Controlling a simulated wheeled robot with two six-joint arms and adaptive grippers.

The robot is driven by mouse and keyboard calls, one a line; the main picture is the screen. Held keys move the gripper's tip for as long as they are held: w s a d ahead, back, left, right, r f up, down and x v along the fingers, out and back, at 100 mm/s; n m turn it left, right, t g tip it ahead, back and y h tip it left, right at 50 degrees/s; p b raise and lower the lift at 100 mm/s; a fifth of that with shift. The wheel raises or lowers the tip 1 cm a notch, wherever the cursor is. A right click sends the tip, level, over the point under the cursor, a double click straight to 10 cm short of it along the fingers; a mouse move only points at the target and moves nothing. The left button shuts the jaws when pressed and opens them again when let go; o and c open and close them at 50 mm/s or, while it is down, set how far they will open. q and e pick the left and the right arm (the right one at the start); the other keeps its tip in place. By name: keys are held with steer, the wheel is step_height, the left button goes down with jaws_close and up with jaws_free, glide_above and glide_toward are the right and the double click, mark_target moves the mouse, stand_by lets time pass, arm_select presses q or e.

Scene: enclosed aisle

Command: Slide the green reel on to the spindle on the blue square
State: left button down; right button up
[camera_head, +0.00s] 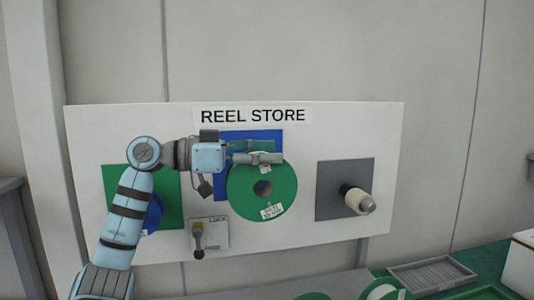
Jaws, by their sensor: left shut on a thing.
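The green reel (284,197), with a white label on its lower face, is in front of the white REEL STORE board and overlaps the blue square (236,141). My left gripper (262,156) reaches in from the left and is shut on the reel's upper rim. The reel's centre hole looks dark. The spindle on the blue square cannot be made out, so I cannot tell whether it is in the hole. My right gripper is not in view.
A green square (117,179) with a blue reel (154,214) is partly behind my arm. A grey square (330,183) carries a cream-coloured spindle (356,199). A lock plate (216,233) with a lever sits below. A grey tray (432,274) and more reels lie at the lower right.

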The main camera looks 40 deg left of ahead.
arm_select(q)
steer(key=shift+w+a+r+p, duration=0.1)
steer(key=shift+w+a+p, duration=0.4)
steer(key=shift+a, duration=0.15)
steer(key=shift+w+a+r+p, duration=0.1)
steer(key=shift+w+a+p, duration=0.25)
steer(key=shift+a+p, duration=0.2)
steer(key=shift+w+a+p, duration=0.9)
steer(key=shift+a+p, duration=0.3)
steer(key=shift+p, duration=0.1)
steer(key=shift+w+a, duration=0.1)
steer(key=shift+f, duration=0.15)
steer(key=c, duration=0.7)
jaws_free()
steer(key=shift+c, duration=0.2)
